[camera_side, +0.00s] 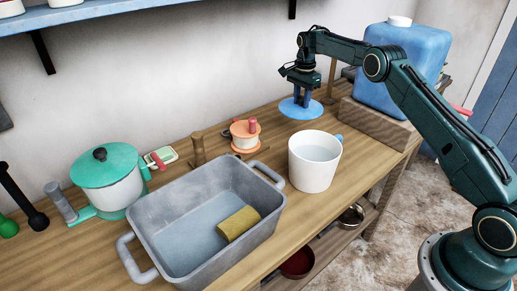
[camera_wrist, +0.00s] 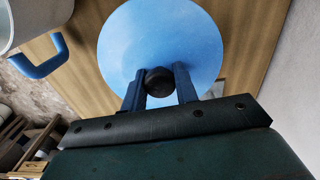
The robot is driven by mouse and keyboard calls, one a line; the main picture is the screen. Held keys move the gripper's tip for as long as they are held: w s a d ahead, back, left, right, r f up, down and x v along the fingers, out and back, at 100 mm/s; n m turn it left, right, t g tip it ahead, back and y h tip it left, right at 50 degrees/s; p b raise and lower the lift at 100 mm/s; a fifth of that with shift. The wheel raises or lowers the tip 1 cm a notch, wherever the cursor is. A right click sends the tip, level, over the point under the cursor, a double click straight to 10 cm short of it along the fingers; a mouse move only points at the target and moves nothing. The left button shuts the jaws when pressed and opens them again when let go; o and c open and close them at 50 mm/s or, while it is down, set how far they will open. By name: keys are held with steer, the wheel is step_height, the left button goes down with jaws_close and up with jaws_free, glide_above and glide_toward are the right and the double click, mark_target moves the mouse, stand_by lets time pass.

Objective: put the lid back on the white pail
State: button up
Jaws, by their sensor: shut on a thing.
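The white pail (camera_side: 314,162) stands uncovered on the wooden bench, with a blue handle on its right side. In the wrist view part of the pail (camera_wrist: 28,22) shows at the upper left with its blue handle (camera_wrist: 45,57). The lid is a flat blue disc (camera_side: 301,108) with a dark knob (camera_wrist: 160,82). My gripper (camera_side: 302,97) is shut on the lid by the knob; the fingers (camera_wrist: 160,88) sit on both sides of it. The lid is behind the pail in the side view, apart from it. I cannot tell how far it is above the bench.
A grey stone trough (camera_side: 170,225) with a yellow-brown block (camera_side: 238,223) is left of the pail. An orange-and-white spool-like thing (camera_side: 245,134) and a green-lidded pot (camera_side: 107,175) stand farther left. A blue jug (camera_side: 410,62) on a wooden block (camera_side: 377,124) is at the right.

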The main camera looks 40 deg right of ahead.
steer(key=shift+s+a+r, duration=0.15)
steer(key=shift+a+r, duration=0.15)
steer(key=shift+a, duration=0.05)
steer(key=s+a+r+n, duration=0.4)
steer(key=s+a, duration=0.3)
steer(key=s, duration=0.2)
steer(key=s+a+r+n, duration=0.4)
steer(key=s+a, duration=0.2)
steer(key=s, duration=0.3)
steer(key=shift+s+a+r, duration=0.3)
steer(key=shift+a+r, duration=0.05)
steer(key=shift+r, duration=0.05)
steer(key=shift+f, duration=0.25)
steer(key=shift+f, duration=2.95)
steer(key=shift+f, duration=0.2)
steer(key=o, duration=1)
steer(key=shift+o, duration=0.7)
